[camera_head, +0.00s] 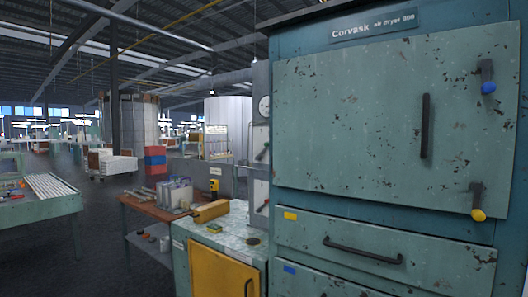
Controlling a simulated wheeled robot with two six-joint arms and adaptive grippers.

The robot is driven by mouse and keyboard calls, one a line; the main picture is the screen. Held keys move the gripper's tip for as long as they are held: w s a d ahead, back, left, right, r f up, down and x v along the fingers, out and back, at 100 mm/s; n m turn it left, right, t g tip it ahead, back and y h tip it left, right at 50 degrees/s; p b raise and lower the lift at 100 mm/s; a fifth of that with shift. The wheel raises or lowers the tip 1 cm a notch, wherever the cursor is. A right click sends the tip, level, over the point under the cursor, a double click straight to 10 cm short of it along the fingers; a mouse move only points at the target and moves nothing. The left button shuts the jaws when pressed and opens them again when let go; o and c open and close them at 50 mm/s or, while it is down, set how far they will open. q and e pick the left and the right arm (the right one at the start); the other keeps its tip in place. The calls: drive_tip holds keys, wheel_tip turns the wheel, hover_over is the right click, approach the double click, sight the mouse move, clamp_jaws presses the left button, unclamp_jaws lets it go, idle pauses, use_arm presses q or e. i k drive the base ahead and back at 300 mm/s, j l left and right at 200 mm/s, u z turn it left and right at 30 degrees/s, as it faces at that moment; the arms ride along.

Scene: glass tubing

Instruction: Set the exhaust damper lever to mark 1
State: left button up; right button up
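A large worn teal cabinet (395,120) labelled "Corvask" fills the right side. On its door a dark lever with a blue knob (488,87) hangs at the upper right. A dark lever with a yellow knob (478,214) hangs at the lower right. Pale plates just left of the cabinet carry an upper dark lever (263,152) and a lower dark lever (262,206). I cannot tell which of these is the exhaust damper lever, and no mark numbers are readable. Neither gripper is in view.
A dark vertical handle (425,126) is on the door. Below are a drawer handle (362,250), a yellow-doored low cabinet (222,272) and a brown bench (150,207). A green table (40,210) stands at far left. Dark floor (105,245) lies open between table and bench.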

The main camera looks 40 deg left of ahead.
sight(266, 144)
drive_tip(key=i+j, duration=0.25)
drive_tip(key=j, duration=0.2)
drive_tip(key=i+j, duration=0.25)
drive_tip(key=j, duration=0.2)
drive_tip(key=i+j, duration=0.25)
drive_tip(key=j, duration=0.2)
drive_tip(key=i+j, duration=0.25)
drive_tip(key=j, duration=0.2)
drive_tip(key=i+j, duration=0.25)
drive_tip(key=j, duration=0.15)
drive_tip(key=i+j, duration=0.25)
drive_tip(key=j, duration=0.2)
drive_tip(key=j+u, duration=0.05)
